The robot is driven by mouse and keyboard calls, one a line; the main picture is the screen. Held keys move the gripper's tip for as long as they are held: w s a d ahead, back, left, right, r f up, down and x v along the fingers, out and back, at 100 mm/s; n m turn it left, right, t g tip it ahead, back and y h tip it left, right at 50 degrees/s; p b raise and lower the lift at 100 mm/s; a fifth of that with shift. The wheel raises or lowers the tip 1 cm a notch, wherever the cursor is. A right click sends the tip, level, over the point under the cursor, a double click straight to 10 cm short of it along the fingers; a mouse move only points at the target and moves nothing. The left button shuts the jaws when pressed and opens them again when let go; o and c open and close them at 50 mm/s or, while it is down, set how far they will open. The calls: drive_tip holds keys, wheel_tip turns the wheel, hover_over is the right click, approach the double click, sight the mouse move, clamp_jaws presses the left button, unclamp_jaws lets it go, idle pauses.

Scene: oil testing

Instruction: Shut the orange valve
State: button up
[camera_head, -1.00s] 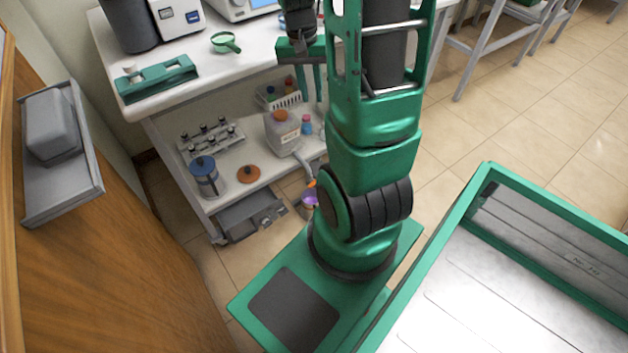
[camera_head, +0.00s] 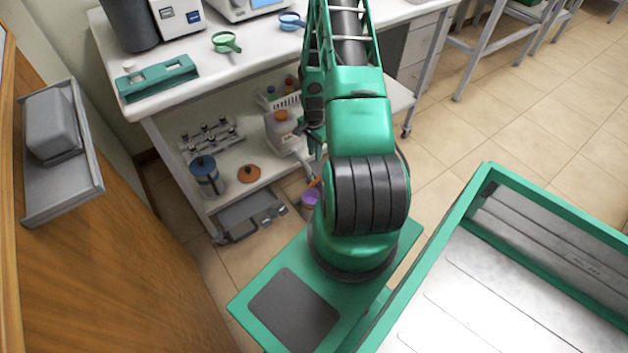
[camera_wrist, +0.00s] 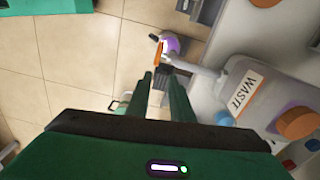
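The orange valve (camera_head: 314,182) is a small lever on the pipe from the white waste container (camera_head: 283,132), on the lower shelf. In the wrist view, the orange valve (camera_wrist: 159,52) lies just beyond my fingertips, near the pipe's outlet.
Tiled floor (camera_head: 445,150) is open at right.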

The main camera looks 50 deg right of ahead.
drive_tip(key=m, duration=0.1)
hover_over(315, 181)
wheel_tip(315, 181, down, 7)
wheel_tip(315, 181, down, 10)
drive_tip(key=shift+r, duration=0.2)
idle(0.3)
clamp_jaws()
